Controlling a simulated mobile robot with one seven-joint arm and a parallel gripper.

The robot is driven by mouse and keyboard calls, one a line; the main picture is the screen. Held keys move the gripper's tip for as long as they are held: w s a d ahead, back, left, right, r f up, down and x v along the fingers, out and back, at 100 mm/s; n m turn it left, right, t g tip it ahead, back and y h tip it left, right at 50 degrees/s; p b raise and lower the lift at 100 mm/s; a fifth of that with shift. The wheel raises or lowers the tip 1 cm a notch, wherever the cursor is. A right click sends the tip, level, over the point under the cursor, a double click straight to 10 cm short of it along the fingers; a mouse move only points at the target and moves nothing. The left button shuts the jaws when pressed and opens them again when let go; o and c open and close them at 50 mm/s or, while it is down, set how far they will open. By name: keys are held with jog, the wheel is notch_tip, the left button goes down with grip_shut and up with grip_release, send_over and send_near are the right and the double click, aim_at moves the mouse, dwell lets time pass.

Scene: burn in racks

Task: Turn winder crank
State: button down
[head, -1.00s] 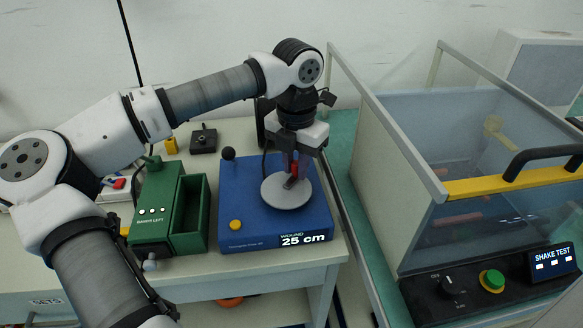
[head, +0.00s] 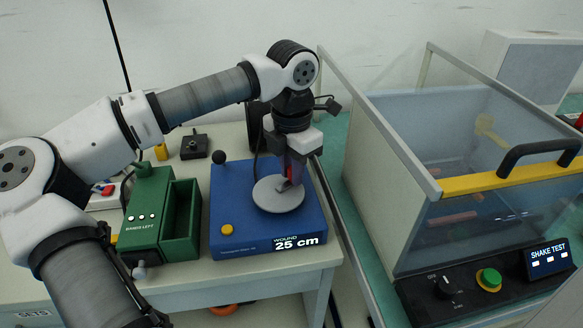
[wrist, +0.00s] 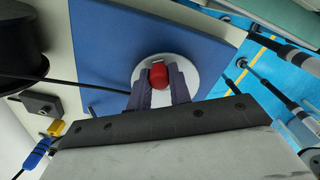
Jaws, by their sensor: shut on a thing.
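The winder is a blue box (head: 238,235) on the bench, with a grey disc (head: 278,198) on top and a label reading "WOUND 25 cm". The crank's red knob (wrist: 158,75) sits over the disc in the wrist view, between my fingers. In the head view the knob is mostly hidden by my fingers. My gripper (head: 290,178) points down over the disc's right back part and is shut on the red knob.
A green box (head: 148,215) with an open green bin (head: 181,225) stands left of the winder. A shake test machine (head: 480,200) with clear walls is on the right. A small black switch box (head: 194,147) lies behind.

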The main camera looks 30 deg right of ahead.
jog(key=c, duration=1.3)
grip_release()
jog(key=shift+r, duration=0.15)
notch_tip(320, 180, up, 14)
jog(key=shift+f, duration=0.2)
